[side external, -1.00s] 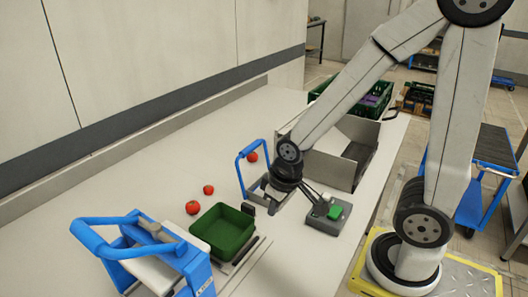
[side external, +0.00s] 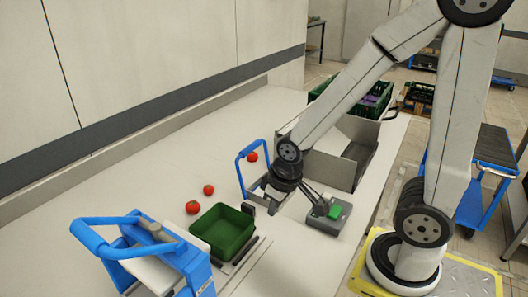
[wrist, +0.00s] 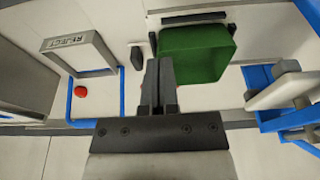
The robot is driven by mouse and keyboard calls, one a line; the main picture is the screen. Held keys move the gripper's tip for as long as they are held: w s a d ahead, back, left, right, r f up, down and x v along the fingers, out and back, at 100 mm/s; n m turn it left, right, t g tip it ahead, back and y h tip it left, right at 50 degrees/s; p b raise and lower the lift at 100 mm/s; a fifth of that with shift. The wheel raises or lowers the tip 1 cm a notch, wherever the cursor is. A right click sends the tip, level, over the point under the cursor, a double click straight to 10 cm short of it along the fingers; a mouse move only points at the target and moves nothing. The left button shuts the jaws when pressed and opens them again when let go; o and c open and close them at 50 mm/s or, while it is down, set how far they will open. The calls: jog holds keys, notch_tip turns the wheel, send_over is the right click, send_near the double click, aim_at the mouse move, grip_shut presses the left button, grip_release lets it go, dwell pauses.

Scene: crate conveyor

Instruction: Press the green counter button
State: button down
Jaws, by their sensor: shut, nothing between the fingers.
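The green button (side external: 335,212) sits on top of a grey box (side external: 318,223) on the white table in the side view. My gripper (side external: 321,207) is shut and empty and points down at the box. In the side view its fingertips overlap the box just left of the green button; I cannot tell whether they touch it. In the wrist view my gripper (wrist: 158,62) shows its two fingers together, and neither the button nor its box can be made out.
A green crate (side external: 205,225) stands left of the box, near a blue-framed device (side external: 190,265). A blue-and-grey frame (side external: 240,165) marked REJECT in the wrist view (wrist: 72,45) stands behind my gripper. Several tomatoes (side external: 193,208) lie on the table. A grey bin (side external: 335,165) is behind.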

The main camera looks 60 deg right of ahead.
dwell(0.3)
notch_tip(320, 180, up, 2)
jog(key=m+g+y, duration=0.4)
jog(key=m+y, duration=0.3)
jog(key=y, duration=0.2)
send_over(335, 208)
jog(key=shift+a, duration=0.1)
jog(key=shift+f+g, duration=0.2)
jog(key=shift+g, duration=0.1)
jog(key=shift+f, duration=4.2)
